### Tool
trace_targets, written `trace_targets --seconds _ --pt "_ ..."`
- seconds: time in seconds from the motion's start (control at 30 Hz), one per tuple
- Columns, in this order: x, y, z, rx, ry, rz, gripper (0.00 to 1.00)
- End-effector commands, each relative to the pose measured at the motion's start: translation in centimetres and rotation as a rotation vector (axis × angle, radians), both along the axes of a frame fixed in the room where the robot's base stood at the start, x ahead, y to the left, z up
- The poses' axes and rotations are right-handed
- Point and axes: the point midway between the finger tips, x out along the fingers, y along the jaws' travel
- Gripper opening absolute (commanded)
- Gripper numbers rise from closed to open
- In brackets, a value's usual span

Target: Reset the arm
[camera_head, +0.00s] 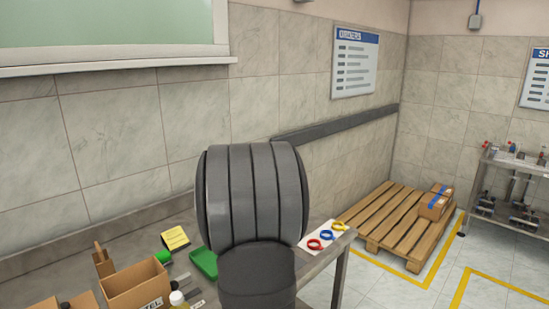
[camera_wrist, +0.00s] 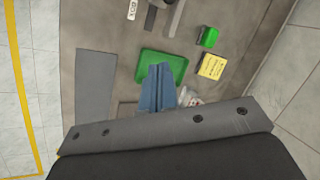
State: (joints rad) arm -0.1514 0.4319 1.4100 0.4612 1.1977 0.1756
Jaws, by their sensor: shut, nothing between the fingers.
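My gripper (camera_wrist: 160,68) shows in the wrist view as two blue-grey fingers pressed together, with nothing between them. The fingertips appear over a green tray (camera_wrist: 176,66) on the grey worktable (camera_wrist: 110,38); I cannot tell the height above it. In the head view a large dark ribbed part of my arm fills the middle and hides much of the table. My gripper is not visible there. The green tray (camera_head: 204,264) shows just left of my arm.
A cardboard box (camera_head: 138,288), a yellow note (camera_head: 175,238) and a green object (camera_head: 163,257) lie at left on the table. Red, blue and yellow rings (camera_head: 327,236) lie on a white sheet at right. A wooden pallet (camera_head: 395,225) with a parcel (camera_head: 436,203) stands on the floor beyond.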

Motion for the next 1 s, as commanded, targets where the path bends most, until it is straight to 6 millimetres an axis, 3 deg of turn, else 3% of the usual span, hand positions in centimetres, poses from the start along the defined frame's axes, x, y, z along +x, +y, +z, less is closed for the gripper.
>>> trace_targets --seconds 0.3,0.73,1.0 --pt "-0.7 0.5 1.1 -0.014 0.056 -0.140 0.00" --pt "-0.8 0.5 1.3 -0.017 0.067 -0.169 0.00" --pt "-0.9 0.6 1.7 -0.018 0.069 -0.178 0.53"
